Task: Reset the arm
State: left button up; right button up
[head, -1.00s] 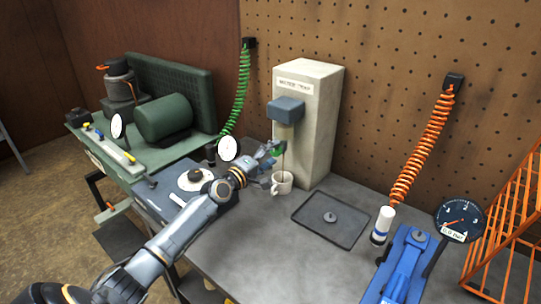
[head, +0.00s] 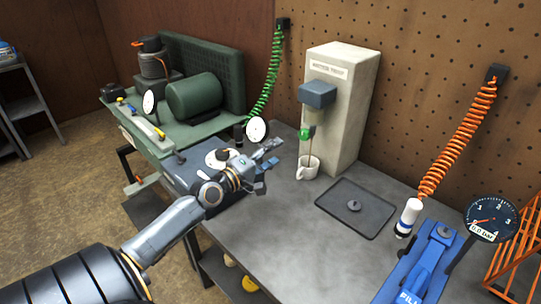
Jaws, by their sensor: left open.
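My left arm comes in from the lower left of the head view. My left gripper (head: 268,164) is open and empty above the grey workbench. A green knob (head: 305,133) on a thin stem shows just above the mug. My right gripper is not in view.
A dark tray (head: 355,210) with a small grey part lies right of the mug. A blue fill device (head: 420,268) and a gauge (head: 491,219) stand at the right. A green machine (head: 194,97) stands at the left. The bench (head: 290,236) is bare in front.

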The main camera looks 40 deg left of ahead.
pick_arm(q)
jog(key=shift+s, duration=0.35)
dwell(0.3)
